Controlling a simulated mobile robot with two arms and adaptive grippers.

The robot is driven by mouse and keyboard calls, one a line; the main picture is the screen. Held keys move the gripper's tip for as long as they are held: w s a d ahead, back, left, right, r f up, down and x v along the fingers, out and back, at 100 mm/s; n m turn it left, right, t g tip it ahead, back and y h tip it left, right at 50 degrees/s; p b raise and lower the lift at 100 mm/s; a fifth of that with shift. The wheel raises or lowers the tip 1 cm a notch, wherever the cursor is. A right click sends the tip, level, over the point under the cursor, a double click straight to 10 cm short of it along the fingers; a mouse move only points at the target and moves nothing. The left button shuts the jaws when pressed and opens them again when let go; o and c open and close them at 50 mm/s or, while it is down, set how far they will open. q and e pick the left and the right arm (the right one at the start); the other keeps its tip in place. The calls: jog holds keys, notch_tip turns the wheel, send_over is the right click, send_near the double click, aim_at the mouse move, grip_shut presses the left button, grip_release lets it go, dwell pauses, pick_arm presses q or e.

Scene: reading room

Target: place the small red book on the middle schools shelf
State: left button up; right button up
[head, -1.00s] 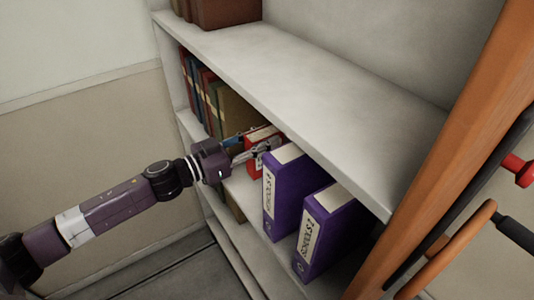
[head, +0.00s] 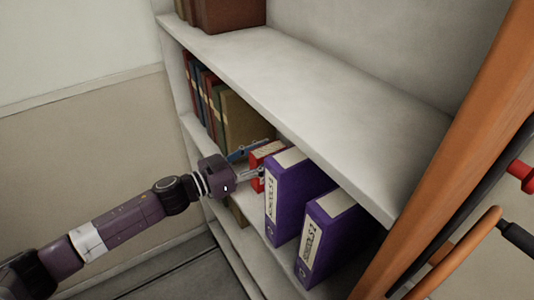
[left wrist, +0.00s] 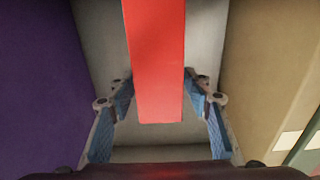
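The small red book (head: 262,154) stands upright on the middle shelf (head: 245,208), just left of a purple binder (head: 296,198) in the head view. In the left wrist view its plain red spine (left wrist: 155,62) fills the middle. My left gripper (head: 261,162) reaches in at the shelf front, with its two fingers spread on either side of the book. In the left wrist view the blue finger pads (left wrist: 158,90) look open, with their far ends hidden or close against the book's sides. My right gripper is not in view.
A second purple binder (head: 330,236) stands further right, also labelled "Schools". Brown, green and other books (head: 238,122) stand left of the red book. The upper shelf board (head: 300,80) overhangs the gripper. An orange wooden post (head: 440,150) stands at the right.

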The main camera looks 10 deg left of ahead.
pick_arm(q)
jog(key=shift+r, duration=0.15)
jog(key=shift+s+a, duration=0.15)
jog(key=shift+a, duration=0.1)
jog(key=b+v, duration=0.2)
jog(key=v, duration=0.7)
jog(key=shift+s+a, duration=0.1)
jog(key=shift+s, duration=0.05)
jog(key=shift+b+v, duration=0.3)
jog(key=shift+v, duration=0.75)
jog(key=shift+r, duration=0.1)
